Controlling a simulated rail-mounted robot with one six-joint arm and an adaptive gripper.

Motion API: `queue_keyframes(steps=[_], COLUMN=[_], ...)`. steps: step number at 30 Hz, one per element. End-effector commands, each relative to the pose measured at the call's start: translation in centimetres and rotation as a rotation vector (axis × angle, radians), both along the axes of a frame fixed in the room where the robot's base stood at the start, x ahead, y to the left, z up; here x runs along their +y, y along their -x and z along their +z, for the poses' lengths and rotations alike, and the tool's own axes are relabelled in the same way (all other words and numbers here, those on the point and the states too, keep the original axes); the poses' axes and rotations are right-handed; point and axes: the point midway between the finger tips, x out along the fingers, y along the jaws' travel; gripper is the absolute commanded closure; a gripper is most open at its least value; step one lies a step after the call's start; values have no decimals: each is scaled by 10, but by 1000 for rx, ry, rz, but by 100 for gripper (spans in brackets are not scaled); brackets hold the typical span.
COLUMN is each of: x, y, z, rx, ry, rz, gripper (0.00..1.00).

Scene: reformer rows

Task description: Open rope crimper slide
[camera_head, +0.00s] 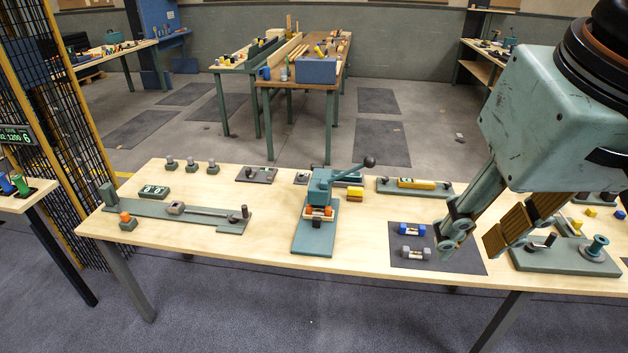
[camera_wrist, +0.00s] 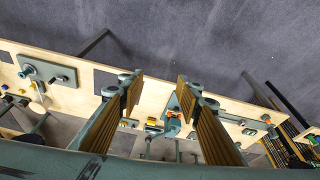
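A teal bench press with a lever (camera_head: 320,188) stands mid-table on a flat base plate (camera_head: 314,238); the lever's dark knob (camera_head: 370,161) points up and right. To its left lies a long green slide fixture (camera_head: 150,208) with a grey block (camera_head: 176,208) and a thin rod ending in a dark knob (camera_head: 245,212). I cannot tell for sure which is the rope crimper. My gripper (camera_head: 473,240) is open and empty above the right part of the table, right of the press. In the wrist view my fingers (camera_wrist: 160,88) are apart, with the press (camera_wrist: 174,108) beyond them.
A dark mat (camera_head: 436,262) with blue and grey dumbbell-shaped parts lies near my fingers. A green fixture with a spool (camera_head: 595,248) is at the right. A rail with a yellow block (camera_head: 416,183) lies at the back. Bare wood (camera_head: 270,240) shows left of the press.

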Motion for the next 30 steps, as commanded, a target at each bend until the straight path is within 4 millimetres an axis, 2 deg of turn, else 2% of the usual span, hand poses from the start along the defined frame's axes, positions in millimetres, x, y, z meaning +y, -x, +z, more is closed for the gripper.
queue_keyframes(steps=[15,30], x=[11,25], y=[-91,-180], z=[15,12], rx=[43,83], ry=[-13,-21], rz=[-18,-36], gripper=[68,68])
